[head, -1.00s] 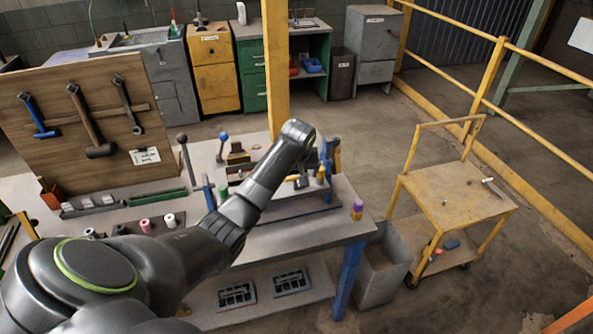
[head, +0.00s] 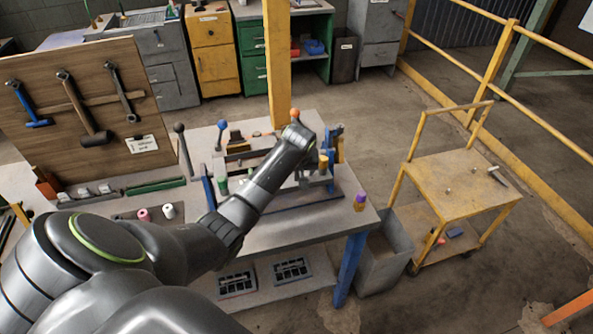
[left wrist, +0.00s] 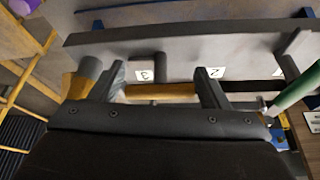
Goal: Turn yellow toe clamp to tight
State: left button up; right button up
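In the left wrist view my left gripper (left wrist: 161,76) has its two fingers well apart. A yellow bar (left wrist: 160,91), which looks like the yellow toe clamp's handle, lies crosswise in the space between them; I cannot tell whether either finger touches it. Beyond it is a grey fixture plate (left wrist: 185,45) with number labels 3 and 2. A green handle (left wrist: 295,88) slants up at the right. In the head view my left arm reaches over the fixture and its wrist hides the fingers and most of the bar. My right gripper is not in view.
A yellow upright piece (head: 323,162) and a blue part (head: 335,150) stand right of my wrist. A purple-topped item (head: 360,202) stands near the bench corner. Several ball-topped levers, one blue-knobbed (head: 222,125), rise behind. A yellow cart (head: 458,168) and a grey bin (head: 383,252) stand right.

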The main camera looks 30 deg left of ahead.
pick_arm(q)
jog(key=shift+c, duration=0.6)
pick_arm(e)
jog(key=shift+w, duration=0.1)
